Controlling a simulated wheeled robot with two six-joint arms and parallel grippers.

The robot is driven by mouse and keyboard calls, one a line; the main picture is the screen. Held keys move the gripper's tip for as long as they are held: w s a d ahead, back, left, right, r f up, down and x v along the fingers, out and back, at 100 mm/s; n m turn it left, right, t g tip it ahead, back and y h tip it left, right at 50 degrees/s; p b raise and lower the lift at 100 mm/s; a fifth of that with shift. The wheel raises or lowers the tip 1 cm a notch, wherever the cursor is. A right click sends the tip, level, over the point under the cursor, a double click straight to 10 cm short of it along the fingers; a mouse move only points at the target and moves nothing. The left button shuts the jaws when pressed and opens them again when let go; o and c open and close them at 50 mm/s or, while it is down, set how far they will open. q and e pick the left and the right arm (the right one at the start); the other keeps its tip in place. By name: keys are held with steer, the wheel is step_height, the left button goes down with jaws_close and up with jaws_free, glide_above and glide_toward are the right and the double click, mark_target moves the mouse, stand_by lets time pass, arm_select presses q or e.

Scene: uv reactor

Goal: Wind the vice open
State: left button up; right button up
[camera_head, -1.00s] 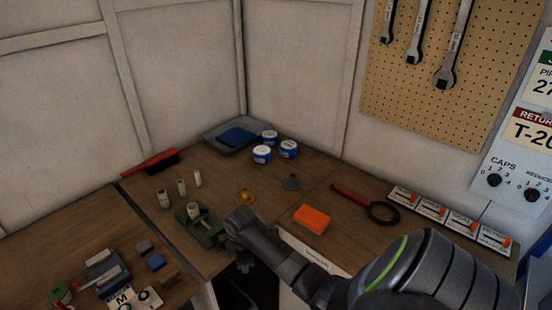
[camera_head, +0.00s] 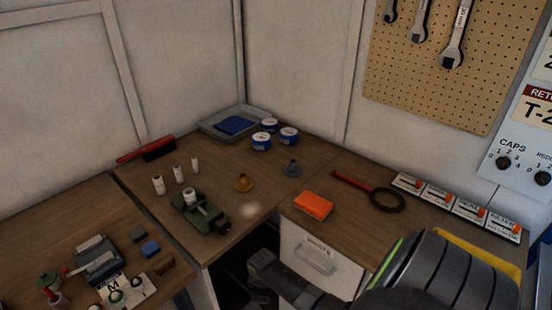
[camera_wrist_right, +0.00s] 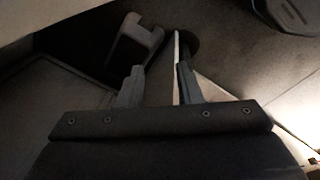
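The green vice (camera_head: 194,212) stands near the front edge of the wooden bench in the head view. A pale cylinder (camera_head: 189,196) stands upright at its jaws, and its dark screw end (camera_head: 222,226) points towards the front right. I cannot tell how wide the jaws are. My right arm is low in front of the bench, below and right of the vice and apart from it. In the right wrist view my right gripper (camera_wrist_right: 160,84) has its two fingers apart, with nothing clearly held. The vice is not recognisable there. My left gripper is out of view.
Small pale cylinders (camera_head: 178,174), a yellow flanged part (camera_head: 243,183) and a grey one (camera_head: 292,168) stand near the vice. An orange block (camera_head: 314,205) and a red-handled ring tool (camera_head: 382,197) lie to the right. A white drawer (camera_head: 318,259) is below the bench.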

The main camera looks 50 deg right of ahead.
steer(key=s+f+m+b, duration=0.1)
steer(key=s+f+b, duration=0.2)
steer(key=f, duration=0.7)
steer(key=shift+s+m, duration=0.4)
steer(key=shift+s, duration=0.8)
steer(key=shift+d, duration=0.1)
